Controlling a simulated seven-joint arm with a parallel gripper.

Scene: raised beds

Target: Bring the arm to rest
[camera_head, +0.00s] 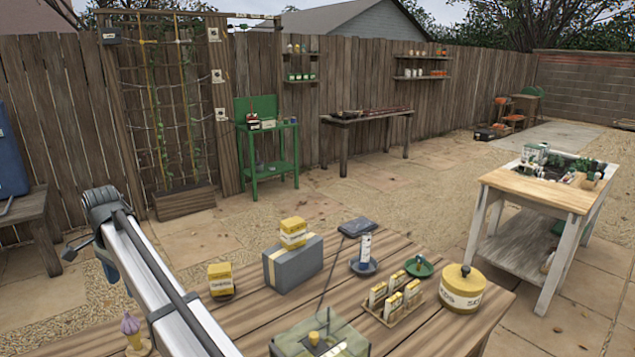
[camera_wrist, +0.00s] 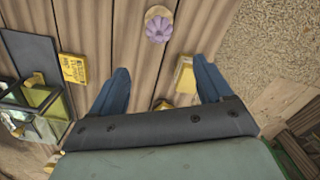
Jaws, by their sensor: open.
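My arm reaches from the bottom of the head view up and left over the table. My gripper (camera_head: 108,270) hangs below the arm's far end, partly hidden by it, at the left of the wooden table (camera_head: 235,318). In the wrist view my gripper (camera_wrist: 161,66) has its two blue fingers spread wide with nothing gripped. The table's planks and a yellow packet (camera_wrist: 183,72) show below and between the fingers. A purple-topped piece (camera_wrist: 158,28) stands beyond the fingertips; it also shows in the head view (camera_head: 131,326).
The table carries a grey box (camera_head: 293,265), a yellow tin (camera_head: 462,288), a seed packet rack (camera_head: 395,305) and a glass-sided case (camera_head: 320,338). A potting bench (camera_head: 535,190) stands at right. Paving and gravel lie open behind the table, before the fence.

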